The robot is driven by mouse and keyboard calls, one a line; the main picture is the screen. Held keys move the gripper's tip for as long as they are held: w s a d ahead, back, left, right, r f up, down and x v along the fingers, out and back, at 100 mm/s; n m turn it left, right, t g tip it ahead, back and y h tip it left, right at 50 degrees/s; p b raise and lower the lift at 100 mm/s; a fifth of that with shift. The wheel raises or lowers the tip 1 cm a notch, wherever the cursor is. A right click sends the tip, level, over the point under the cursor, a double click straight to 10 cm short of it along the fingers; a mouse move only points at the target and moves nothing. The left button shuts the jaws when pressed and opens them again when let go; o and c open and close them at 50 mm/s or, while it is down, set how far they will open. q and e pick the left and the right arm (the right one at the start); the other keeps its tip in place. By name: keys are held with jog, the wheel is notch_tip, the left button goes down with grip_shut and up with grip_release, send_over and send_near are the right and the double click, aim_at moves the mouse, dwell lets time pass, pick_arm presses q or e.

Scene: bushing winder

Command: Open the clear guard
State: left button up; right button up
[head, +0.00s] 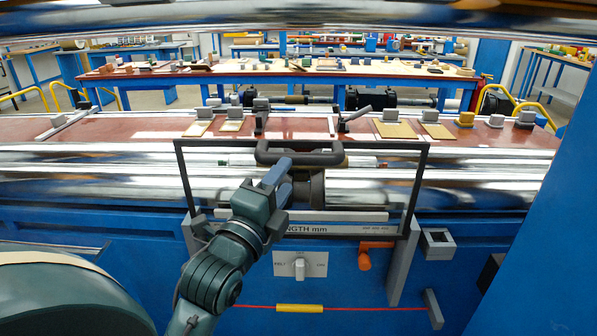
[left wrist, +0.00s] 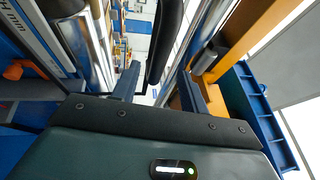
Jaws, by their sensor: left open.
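The clear guard (head: 427,185) is a see-through panel in a thin dark frame, standing upright at the front of the machine, before the shiny rollers. Its thick dark handle (head: 320,158) runs across near the top edge. My left gripper (head: 277,174) is open and reaches up at the handle's left part. In the left wrist view the handle (left wrist: 166,40) shows in the gap between the two spread fingers (left wrist: 158,88). I cannot tell whether either finger touches it. My right gripper is not in view.
Below the guard are a white switch plate (head: 300,265), an orange knob (head: 365,259) and a red cord with a yellow sleeve (head: 299,308). A shiny roller (head: 300,15) crosses the top. A blue panel (head: 545,220) stands at the right.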

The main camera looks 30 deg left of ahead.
aim_at(295, 160)
pick_arm(q)
jog(key=x, duration=0.5)
jog(key=shift+w+r+p, duration=0.2)
jog(key=shift+w+p, duration=0.1)
jog(key=shift+p, duration=0.05)
jog(key=shift+x, duration=0.75)
jog(key=shift+f, duration=0.1)
grip_shut()
jog(key=shift+f, duration=0.1)
